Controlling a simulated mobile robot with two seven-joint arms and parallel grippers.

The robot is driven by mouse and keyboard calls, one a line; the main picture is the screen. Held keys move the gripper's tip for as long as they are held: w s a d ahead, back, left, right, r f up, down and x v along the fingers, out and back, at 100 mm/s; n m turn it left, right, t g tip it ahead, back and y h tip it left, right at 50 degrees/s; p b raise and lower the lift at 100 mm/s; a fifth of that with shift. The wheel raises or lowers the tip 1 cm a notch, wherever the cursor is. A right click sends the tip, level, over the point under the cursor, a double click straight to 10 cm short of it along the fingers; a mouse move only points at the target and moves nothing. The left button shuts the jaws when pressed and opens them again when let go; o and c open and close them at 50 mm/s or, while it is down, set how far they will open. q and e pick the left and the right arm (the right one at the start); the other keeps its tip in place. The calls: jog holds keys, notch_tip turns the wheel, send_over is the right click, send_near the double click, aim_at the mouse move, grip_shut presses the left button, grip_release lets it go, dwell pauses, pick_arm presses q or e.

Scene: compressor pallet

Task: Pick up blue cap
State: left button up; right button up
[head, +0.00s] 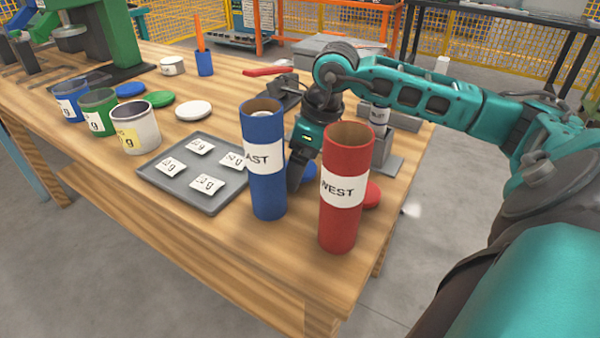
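A blue cap (310,172) lies on the table, partly hidden behind the blue tube and my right gripper. The blue tube (266,190) stands upright with an open top and a label whose visible part reads "AST". My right gripper (296,180) points down between the blue tube and the red tube, with a dark finger beside the blue cap. The blue tube hides part of the gripper, so I cannot tell whether it is open or touches the cap. A second blue disc, a lid (131,90), lies near the jars at the back left. My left gripper is not in view.
The red tube (341,222) marked "WEST" stands upright close by, with a red cap (372,195) behind it. A grey tray (180,188) with several labelled packets lies left. Several jars, a green lid (160,99) and a white lid (194,110) are farther left.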

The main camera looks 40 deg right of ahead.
jog(key=c, duration=1.1)
jog(key=shift+r, duration=0.15)
